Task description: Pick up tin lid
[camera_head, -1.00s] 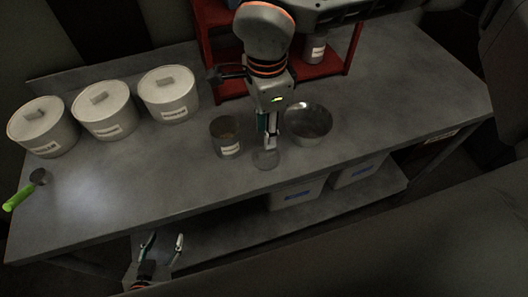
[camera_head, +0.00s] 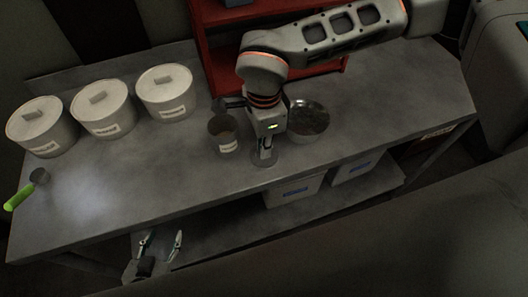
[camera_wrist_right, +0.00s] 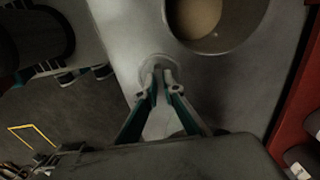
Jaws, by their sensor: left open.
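The tin lid (camera_head: 264,159) is a small, flat, grey disc on the bench near its front edge. It also shows in the right wrist view (camera_wrist_right: 157,62). My right gripper (camera_head: 265,153) points down over the lid. In the right wrist view its fingertips (camera_wrist_right: 159,78) are close together at the lid's edge, with a gap between the fingers; whether they grip it cannot be told. The open tin (camera_head: 223,136), with tan contents (camera_wrist_right: 196,16), stands just left of the lid. My left gripper (camera_head: 160,244) is open and empty, low in front of the bench.
A metal bowl (camera_head: 308,122) stands right of my right gripper, very near it. Several lidded white canisters (camera_head: 104,112) line the back left. A red shelf (camera_head: 222,70) stands behind. A green-handled scoop (camera_head: 24,192) lies far left. The front left bench (camera_head: 120,190) is clear.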

